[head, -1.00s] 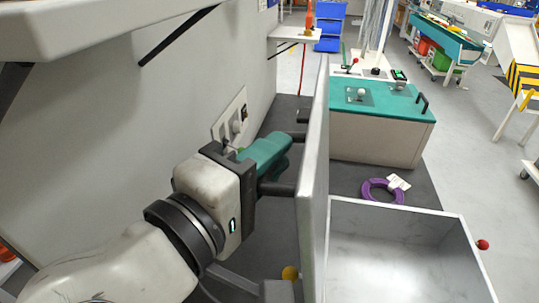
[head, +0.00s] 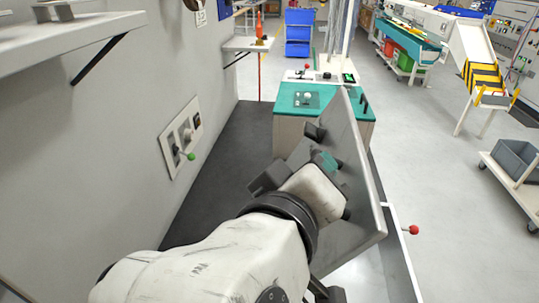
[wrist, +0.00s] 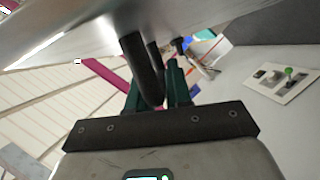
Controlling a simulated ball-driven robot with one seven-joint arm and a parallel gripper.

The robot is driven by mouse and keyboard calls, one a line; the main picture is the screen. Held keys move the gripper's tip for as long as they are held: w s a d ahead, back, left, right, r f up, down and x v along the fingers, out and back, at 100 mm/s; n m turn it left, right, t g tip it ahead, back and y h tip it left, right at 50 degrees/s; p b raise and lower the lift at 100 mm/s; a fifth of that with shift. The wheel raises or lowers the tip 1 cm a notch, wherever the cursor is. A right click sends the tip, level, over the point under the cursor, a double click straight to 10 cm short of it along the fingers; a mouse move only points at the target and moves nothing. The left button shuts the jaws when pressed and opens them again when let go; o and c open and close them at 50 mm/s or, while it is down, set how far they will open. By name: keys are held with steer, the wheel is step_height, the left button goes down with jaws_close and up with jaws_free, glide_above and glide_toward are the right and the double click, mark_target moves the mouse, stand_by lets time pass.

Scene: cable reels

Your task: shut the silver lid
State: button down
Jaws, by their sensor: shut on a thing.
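The silver lid (head: 366,185) stands tilted in the head view, leaning to the right over the open pale box (head: 402,255). My gripper (head: 328,160) is on the lid's left face, and my wrist partly hides that face. In the wrist view the green fingers of my gripper (wrist: 155,88) are closed around the lid's dark bar handle (wrist: 142,70). The lid (wrist: 200,14) fills the top of that view. Most of the box is hidden behind the lid.
A teal-topped cabinet (head: 290,98) stands just beyond the lid. A wall panel with a green-tipped lever (head: 181,140) is on the left wall. A red knob (head: 413,230) stands out at the box's right. A grey cart (head: 515,165) stands farther right on open floor.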

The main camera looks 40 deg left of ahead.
steer(key=w+d+f+m+g+y+b, duration=0.1)
steer(key=w+d+f+m, duration=0.1)
steer(key=w+d+f, duration=0.4)
steer(key=w+d+f+m+g+y+b, duration=0.1)
steer(key=w+d+f+m, duration=0.15)
steer(key=d+f, duration=0.35)
steer(key=shift+w+d+f+m+g+y+b, duration=0.45)
steer(key=shift+d+f+m+b, duration=0.5)
steer(key=shift+f, duration=1.5)
steer(key=shift+w+d+f+m+g+y+b, duration=0.2)
steer(key=shift+w+d+f+m+y+b, duration=0.45)
steer(key=shift+d+f, duration=1.25)
steer(key=shift+w+d+f+m+g+y+b, duration=0.35)
steer(key=shift+d+f+m+b, duration=0.4)
steer(key=shift+f, duration=2.2)
steer(key=shift+a+f, duration=0.1)
steer(key=shift+f, duration=0.05)
steer(key=c, duration=1.3)
jaws_free()
steer(key=shift+w, duration=0.1)
steer(key=shift+o, duration=0.9)
